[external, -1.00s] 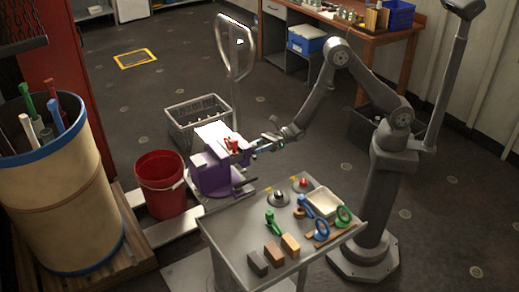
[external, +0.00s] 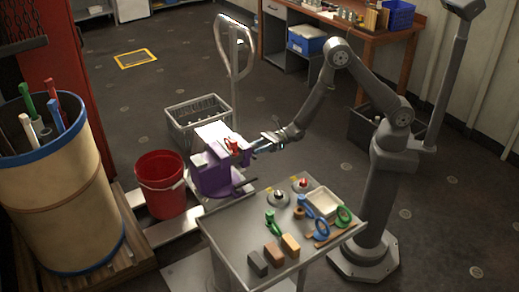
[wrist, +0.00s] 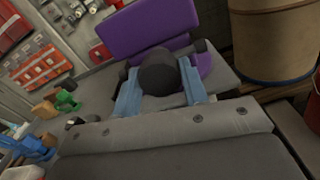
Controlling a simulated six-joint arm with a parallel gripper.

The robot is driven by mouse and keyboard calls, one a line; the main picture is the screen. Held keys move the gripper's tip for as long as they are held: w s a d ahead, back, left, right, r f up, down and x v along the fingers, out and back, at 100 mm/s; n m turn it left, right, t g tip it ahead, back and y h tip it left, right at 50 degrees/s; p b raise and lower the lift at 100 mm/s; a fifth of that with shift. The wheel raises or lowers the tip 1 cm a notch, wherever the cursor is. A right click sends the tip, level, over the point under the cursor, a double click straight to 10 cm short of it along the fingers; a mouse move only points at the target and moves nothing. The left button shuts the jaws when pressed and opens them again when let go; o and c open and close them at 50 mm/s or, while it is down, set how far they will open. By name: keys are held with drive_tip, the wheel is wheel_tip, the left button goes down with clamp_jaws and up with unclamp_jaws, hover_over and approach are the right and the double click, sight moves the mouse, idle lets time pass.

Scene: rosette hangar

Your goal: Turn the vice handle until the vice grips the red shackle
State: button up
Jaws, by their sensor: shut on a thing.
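The purple vice (external: 212,180) stands beyond the left edge of the grey work table. The red shackle (external: 232,146) shows at the top of the vice, beside its jaws; whether the jaws touch it I cannot tell. My gripper (external: 262,147) is at the right side of the vice. In the wrist view my gripper's blue fingers (wrist: 160,95) are shut on the dark vice handle (wrist: 158,72), on either side of its round hub. Dark bar ends stick out past both fingers. The purple vice body (wrist: 145,30) is just behind, and the shackle is hidden there.
The grey table (external: 235,232) holds several blocks, a tray (external: 324,202) and tools close below my arm. A red bucket (external: 161,184) and a large barrel (external: 60,200) stand left of the vice. A grey crate (external: 200,121) is behind it.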

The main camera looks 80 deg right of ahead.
drive_tip(key=m, duration=1.1)
drive_tip(key=shift+w+m, duration=0.1)
drive_tip(key=shift+m, duration=1.7)
